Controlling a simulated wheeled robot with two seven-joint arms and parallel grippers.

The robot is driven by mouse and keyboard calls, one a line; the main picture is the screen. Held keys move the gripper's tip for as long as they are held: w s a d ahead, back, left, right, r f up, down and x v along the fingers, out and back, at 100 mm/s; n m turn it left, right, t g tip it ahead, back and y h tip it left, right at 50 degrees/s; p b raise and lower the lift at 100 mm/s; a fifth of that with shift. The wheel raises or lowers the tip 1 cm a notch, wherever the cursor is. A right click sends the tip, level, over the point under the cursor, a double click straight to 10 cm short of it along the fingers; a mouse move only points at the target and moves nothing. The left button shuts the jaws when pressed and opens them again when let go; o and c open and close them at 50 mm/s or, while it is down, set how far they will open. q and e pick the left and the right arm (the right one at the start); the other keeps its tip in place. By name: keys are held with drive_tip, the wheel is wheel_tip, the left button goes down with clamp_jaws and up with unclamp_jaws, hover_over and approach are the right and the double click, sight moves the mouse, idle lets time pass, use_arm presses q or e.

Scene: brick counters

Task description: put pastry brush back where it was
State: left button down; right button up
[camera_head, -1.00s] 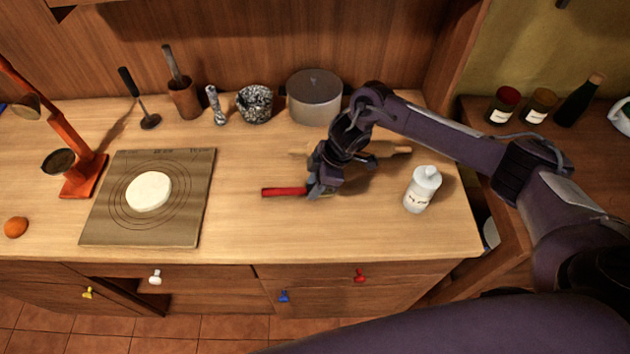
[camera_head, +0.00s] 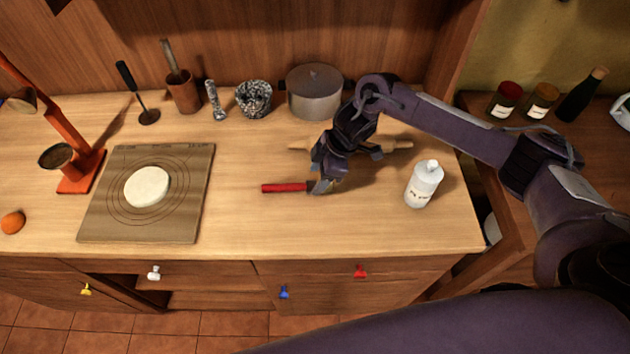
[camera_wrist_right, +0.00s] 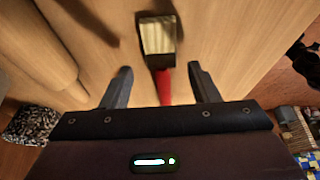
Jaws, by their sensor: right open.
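The pastry brush (camera_head: 284,188) lies on the wooden counter with its red handle pointing left in the head view. In the right wrist view its pale bristle head (camera_wrist_right: 158,36) and part of the red handle (camera_wrist_right: 164,86) show between my fingers. My right gripper (camera_head: 323,186) is open at the brush's right end and hides the bristles in the head view. In the wrist view the right gripper's fingers (camera_wrist_right: 162,82) stand apart on either side of the handle, with gaps to it. My left gripper is not in view.
A rolling pin (camera_head: 398,143) lies behind my right gripper. A white bottle (camera_head: 423,186) stands to its right. A lidded pot (camera_head: 315,92) and speckled mortar (camera_head: 254,98) stand at the back. A board with dough (camera_head: 196,215) lies left. Counter in front of the brush is clear.

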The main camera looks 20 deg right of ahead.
drive_tip(key=b+v, duration=0.1)
drive_tip(key=v, duration=0.3)
drive_tip(key=shift+s+r, duration=0.1)
drive_tip(key=shift+r, duration=0.1)
drive_tip(key=shift+d+r, duration=0.2)
drive_tip(key=shift+r, duration=0.3)
drive_tip(key=shift+s, duration=0.1)
